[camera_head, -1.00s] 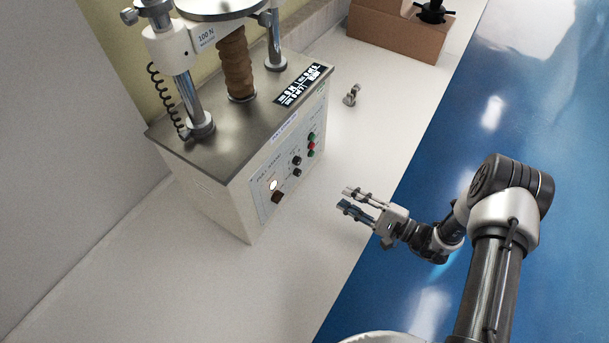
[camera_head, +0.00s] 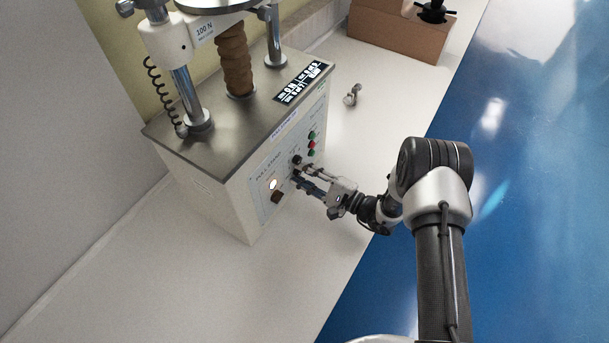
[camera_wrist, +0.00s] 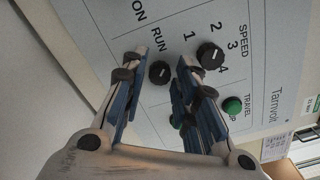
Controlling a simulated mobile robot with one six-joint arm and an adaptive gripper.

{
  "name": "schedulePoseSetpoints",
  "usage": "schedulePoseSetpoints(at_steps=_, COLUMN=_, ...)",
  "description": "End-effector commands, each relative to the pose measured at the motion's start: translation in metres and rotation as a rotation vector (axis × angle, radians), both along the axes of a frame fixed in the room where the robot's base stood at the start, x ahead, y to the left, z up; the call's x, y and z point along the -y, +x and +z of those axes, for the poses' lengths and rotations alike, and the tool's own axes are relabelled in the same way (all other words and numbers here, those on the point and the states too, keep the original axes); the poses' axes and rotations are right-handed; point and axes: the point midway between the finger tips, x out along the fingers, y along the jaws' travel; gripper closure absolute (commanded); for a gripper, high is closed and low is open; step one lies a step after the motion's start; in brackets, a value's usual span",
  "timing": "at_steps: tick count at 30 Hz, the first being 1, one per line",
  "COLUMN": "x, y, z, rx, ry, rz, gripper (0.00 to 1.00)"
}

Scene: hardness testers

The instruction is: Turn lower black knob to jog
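The lower black knob (camera_wrist: 160,73) is on the front panel of the tester (camera_head: 222,207). In the wrist view it shows between my fingertips, beside the printed word RUN; its white pointer mark is small. My gripper (camera_head: 301,172) is open at the panel, one finger on each side of the knob, with gaps visible in the wrist view (camera_wrist: 160,64). I cannot tell whether the fingertips touch the panel. In the head view my fingers largely hide this knob. The upper black knob (camera_head: 297,160), the speed knob, is just above; it also shows in the wrist view (camera_wrist: 210,56), right of my right finger.
Green and red buttons (camera_head: 312,145) sit farther right on the panel. A lit round lamp (camera_head: 273,184) and a dark square switch (camera_head: 277,197) are at its left. A small metal part (camera_head: 352,95) lies on the white counter (camera_head: 385,120). A brown box (camera_head: 400,32) stands behind.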

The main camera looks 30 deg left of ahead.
Motion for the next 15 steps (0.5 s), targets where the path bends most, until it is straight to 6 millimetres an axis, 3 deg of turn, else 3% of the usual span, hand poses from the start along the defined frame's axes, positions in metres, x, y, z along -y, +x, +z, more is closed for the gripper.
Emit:
schedulePoseSetpoints(at_steps=5, x=0.0001, y=0.0000, z=0.0001, rx=0.000, ry=0.000, rz=0.000, gripper=0.73)
schedulePoseSetpoints(at_steps=15, x=0.0004, y=-0.0002, z=-0.0001, rx=0.000, ry=-0.001, rz=0.001, gripper=0.96)
